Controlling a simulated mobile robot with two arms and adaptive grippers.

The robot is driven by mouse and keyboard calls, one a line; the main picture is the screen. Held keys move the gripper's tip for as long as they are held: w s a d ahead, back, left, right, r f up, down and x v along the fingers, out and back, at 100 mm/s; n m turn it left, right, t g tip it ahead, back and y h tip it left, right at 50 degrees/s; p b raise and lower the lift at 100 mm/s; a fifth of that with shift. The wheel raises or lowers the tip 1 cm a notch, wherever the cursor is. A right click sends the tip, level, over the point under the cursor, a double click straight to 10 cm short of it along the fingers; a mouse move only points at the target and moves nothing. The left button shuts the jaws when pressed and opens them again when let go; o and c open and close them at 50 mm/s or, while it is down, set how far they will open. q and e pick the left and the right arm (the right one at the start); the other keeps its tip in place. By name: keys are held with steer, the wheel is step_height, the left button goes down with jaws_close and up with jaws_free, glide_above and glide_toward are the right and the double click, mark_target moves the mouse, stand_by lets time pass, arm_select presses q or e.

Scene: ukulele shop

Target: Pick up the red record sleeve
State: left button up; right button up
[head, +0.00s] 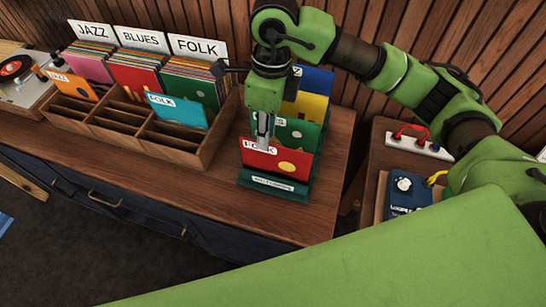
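The red record sleeve (272,163) stands in the front of a dark green display rack (270,188). It has a white label at its top, partly hidden by my gripper, and a yellow-orange dot at its lower right. My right gripper (263,143) points down from above, its fingertips at the sleeve's top edge, overlapping the label. I cannot tell whether the fingers are open or closed on it. Behind it in the rack stand a green sleeve (306,131), a yellow one (313,107) and a blue one (319,80). My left gripper is out of view.
A wooden divided crate (200,154) holds sleeves under JAZZ, BLUES and FOLK signs, with a teal sleeve (180,110) in front. A turntable (22,80) stands far left. At right, a blue pedal (404,193) sits on a lower wooden surface. The counter's front strip is clear.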

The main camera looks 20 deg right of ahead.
mark_target(275, 161)
steer(key=shift+h, duration=0.5)
steer(key=f, duration=0.2)
steer(key=d+f+p, duration=0.1)
steer(key=f, duration=0.2)
steer(key=d+f+p, duration=0.1)
steer(key=f, duration=0.2)
steer(key=shift+w, duration=0.3)
steer(key=shift+f+p, duration=0.2)
steer(key=shift+p, duration=0.3)
steer(key=f, duration=0.1)
steer(key=f+p, duration=0.1)
steer(key=f, duration=0.1)
steer(key=f+p, duration=0.1)
steer(key=shift+s+d+f, duration=0.15)
steer(key=shift+s, duration=0.15)
steer(key=shift+f, duration=0.3)
steer(key=shift+w, duration=0.1)
jaws_close()
